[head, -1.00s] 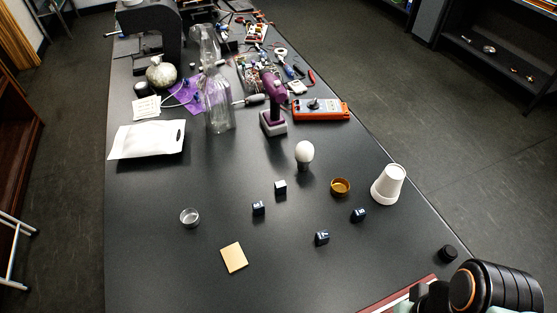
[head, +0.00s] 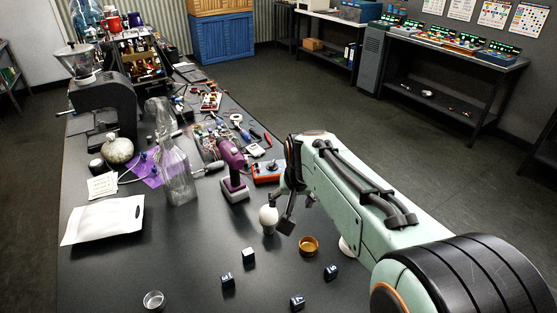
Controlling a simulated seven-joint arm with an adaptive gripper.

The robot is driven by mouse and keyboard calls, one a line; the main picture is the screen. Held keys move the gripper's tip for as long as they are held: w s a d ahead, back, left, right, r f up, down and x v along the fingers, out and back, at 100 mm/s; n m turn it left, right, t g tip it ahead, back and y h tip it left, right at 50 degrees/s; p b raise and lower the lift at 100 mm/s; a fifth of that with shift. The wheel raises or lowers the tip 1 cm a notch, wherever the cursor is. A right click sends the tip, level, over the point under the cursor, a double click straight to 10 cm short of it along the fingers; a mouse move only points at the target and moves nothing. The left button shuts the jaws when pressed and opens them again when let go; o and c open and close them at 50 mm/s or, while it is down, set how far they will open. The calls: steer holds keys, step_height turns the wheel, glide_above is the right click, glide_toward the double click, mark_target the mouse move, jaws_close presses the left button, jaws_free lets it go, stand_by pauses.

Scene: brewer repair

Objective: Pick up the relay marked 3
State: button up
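Several small dark cube-shaped relays stand on the black table in the head view. One (head: 249,258) shows a pale top, one (head: 228,281) is just in front of it, one (head: 297,302) is at the bottom edge, and one (head: 331,272) is to the right. Their white marks are too small to read surely, so I cannot tell which is marked 3. My gripper (head: 282,212) is beyond the relays, pointing down, its fingers apart and seemingly empty. It overlaps the view of a white bulb-like object (head: 268,221); contact cannot be told.
An amber dish (head: 308,246) lies between my gripper and the right relay. A clear small dish (head: 153,300) is at front left. My arm hides the table's right side.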

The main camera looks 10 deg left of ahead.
steer(key=s+a+f+n+g, duration=0.1)
steer(key=a+f+n+g, duration=0.1)
steer(key=a+f, duration=0.8)
steer(key=n+g+h, duration=0.1)
steer(key=n, duration=0.1)
glide_above(227, 277)
steer(key=f, duration=0.7)
steer(key=shift+s+d+f, duration=0.3)
steer(key=shift+s+f, duration=0.05)
steer(key=shift+f, duration=0.05)
steer(key=shift+w+a+f, duration=0.15)
steer(key=shift+a+f, duration=0.05)
steer(key=shift+f, duration=1.4)
steer(key=shift+w+a+f, duration=0.1)
steer(key=shift+a+f, duration=0.05)
steer(key=shift+f, duration=1.4)
steer(key=c, duration=1.2)
